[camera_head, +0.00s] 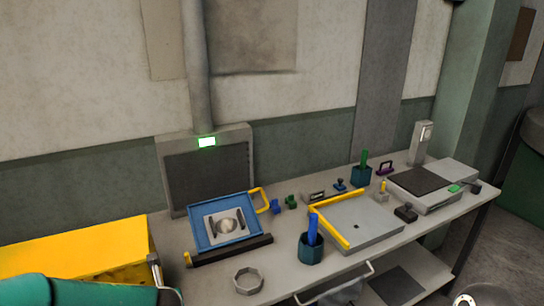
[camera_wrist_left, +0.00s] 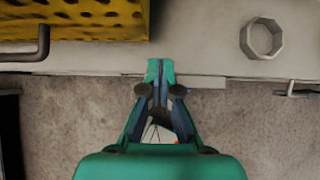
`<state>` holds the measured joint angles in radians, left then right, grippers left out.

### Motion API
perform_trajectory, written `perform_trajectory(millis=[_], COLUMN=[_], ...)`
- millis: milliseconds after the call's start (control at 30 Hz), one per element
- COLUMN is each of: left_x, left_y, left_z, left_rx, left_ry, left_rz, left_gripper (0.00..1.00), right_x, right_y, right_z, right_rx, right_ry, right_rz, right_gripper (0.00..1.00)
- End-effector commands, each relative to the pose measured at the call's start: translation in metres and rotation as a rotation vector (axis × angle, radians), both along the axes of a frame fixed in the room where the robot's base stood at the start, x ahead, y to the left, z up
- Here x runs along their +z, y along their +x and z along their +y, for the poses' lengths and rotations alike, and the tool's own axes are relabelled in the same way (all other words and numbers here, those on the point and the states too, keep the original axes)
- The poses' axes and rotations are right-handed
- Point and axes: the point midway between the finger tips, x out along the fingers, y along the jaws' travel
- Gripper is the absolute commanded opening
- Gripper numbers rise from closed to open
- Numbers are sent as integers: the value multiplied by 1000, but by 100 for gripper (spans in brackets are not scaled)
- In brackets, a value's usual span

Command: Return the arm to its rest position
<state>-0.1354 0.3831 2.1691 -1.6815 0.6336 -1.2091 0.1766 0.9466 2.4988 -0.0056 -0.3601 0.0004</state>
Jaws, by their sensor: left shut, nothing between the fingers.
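My left gripper (camera_wrist_left: 160,72) shows in the left wrist view with its fingertips together and nothing between them. It is over the front edge of the grey bench (camera_wrist_left: 215,62), with the floor below. In the head view, part of my teal left arm fills the lower left corner, and the gripper's fingers cannot be made out there. My right gripper is not seen in either view; only a round grey part shows at the lower right edge of the head view.
A yellow box (camera_head: 75,252) stands at the bench's left end. A grey octagonal ring (camera_head: 248,281) lies near the front edge. A blue tray (camera_head: 226,221), a dark cup (camera_head: 311,249) with blue sticks, and a grey plate with a yellow frame (camera_head: 365,238) stand farther along.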

Motion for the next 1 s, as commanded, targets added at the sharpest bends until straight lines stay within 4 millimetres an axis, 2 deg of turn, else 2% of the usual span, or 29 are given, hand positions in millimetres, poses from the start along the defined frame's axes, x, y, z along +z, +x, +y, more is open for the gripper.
perform_trajectory(millis=[33, 167, 367, 533, 667, 767, 800, 833, 900, 1000], left_x=[-9, -36, -83, -130, -174, -210, -221, -228, -237, -246], left_y=[-2, -10, -37, -77, -128, -184, -206, -220, -245, -263], left_z=[9, 16, 22, 17, 0, -31, -47, -59, -85, -113], left_rx=[18, 33, 81, 173, 347, 626, 783, 907, 1215, 1680], left_ry=[2, 6, -15, -100, -245, -429, -513, -571, -687, -813], left_rz=[17, 76, 197, 338, 482, 618, 668, 695, 732, 708], left_gripper=[0, 0, 0, 0, 0, 0, 0, 0, 0, 0], right_x=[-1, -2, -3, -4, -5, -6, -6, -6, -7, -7], right_y=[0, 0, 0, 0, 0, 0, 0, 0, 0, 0], right_z=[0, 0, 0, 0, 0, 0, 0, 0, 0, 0], right_rx=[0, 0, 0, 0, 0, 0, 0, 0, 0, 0], right_ry=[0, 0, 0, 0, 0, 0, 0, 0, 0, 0], right_rz=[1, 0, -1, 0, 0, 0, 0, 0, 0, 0], right_gripper=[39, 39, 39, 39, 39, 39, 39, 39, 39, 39])
